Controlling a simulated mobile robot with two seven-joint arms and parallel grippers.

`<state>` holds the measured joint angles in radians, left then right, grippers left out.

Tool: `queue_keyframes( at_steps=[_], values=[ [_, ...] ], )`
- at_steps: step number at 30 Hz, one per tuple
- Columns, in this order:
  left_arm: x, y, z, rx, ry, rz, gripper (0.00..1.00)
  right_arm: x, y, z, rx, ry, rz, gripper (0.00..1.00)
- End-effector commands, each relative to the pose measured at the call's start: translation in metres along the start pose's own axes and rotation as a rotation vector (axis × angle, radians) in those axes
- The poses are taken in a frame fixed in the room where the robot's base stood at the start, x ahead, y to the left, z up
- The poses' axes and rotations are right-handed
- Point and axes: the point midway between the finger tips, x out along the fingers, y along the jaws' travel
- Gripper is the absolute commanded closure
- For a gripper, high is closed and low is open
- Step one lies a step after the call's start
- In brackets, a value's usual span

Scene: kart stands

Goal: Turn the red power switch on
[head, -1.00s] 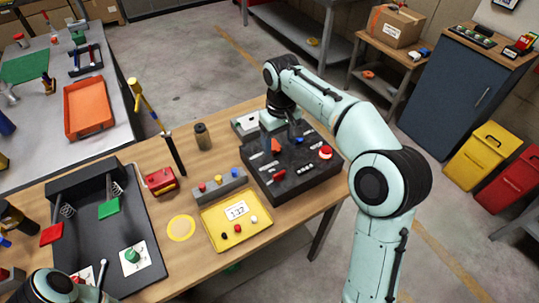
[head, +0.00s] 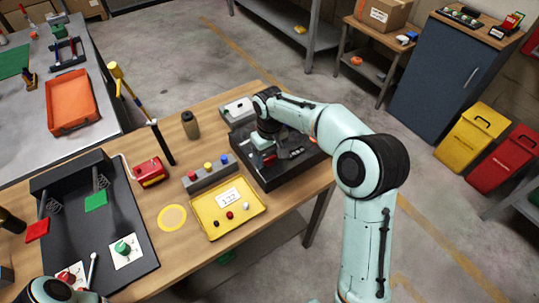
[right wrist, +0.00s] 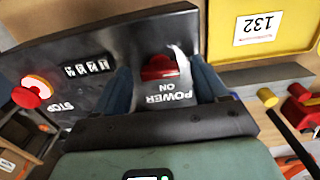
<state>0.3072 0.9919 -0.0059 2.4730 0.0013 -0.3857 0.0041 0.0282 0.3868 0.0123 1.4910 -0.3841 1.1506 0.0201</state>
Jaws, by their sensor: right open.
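The red power switch (right wrist: 160,67) sits on a dark control panel (right wrist: 120,42) in the right wrist view, above a "POWER ON" label. My right gripper (right wrist: 162,82) is open, with one dark finger on each side of the switch. I cannot tell whether the fingers touch it. In the head view, my right gripper (head: 264,156) is low over the panel (head: 292,175), and the hand and arm hide the switch. My left arm shows only at the bottom left corner of the head view; its gripper is out of sight.
A red stop button (right wrist: 28,93) and a counter (right wrist: 88,68) are on the same panel. A yellow tray (head: 228,232) with a "132" card and a grey block with coloured knobs (head: 208,178) stand left of the panel. A dark bottle (head: 190,125) stands behind.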

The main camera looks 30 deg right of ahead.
Motion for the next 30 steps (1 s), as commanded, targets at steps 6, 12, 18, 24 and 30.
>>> queue_keyframes(
  at_steps=[6, 12, 18, 24, 30],
  values=[
    [-0.0002, 0.0001, -0.0002, 0.0, 0.0, 0.0, 0.57, -0.0002, 0.0, -0.0001, 0.0, 0.0, 0.0, 0.37],
    [-0.0002, 0.0001, -0.0001, 0.0, 0.0, 0.0, 0.57, -0.0003, 0.0, -0.0001, 0.0, 0.0, 0.0, 0.84],
    [-0.0005, 0.0002, -0.0003, 0.0, 0.0, 0.0, 0.57, -0.0006, -0.0001, -0.0001, 0.013, 0.0, 0.0, 0.84],
    [-0.0017, 0.0009, -0.0009, 0.0, 0.001, 0.0, 0.57, -0.0009, -0.0004, -0.0001, 0.082, 0.0, 0.0, 0.84],
    [-0.0039, 0.0021, -0.0021, 0.001, 0.003, 0.001, 0.57, -0.0012, -0.0006, -0.0003, 0.225, 0.0, 0.0, 0.84]
  ],
)
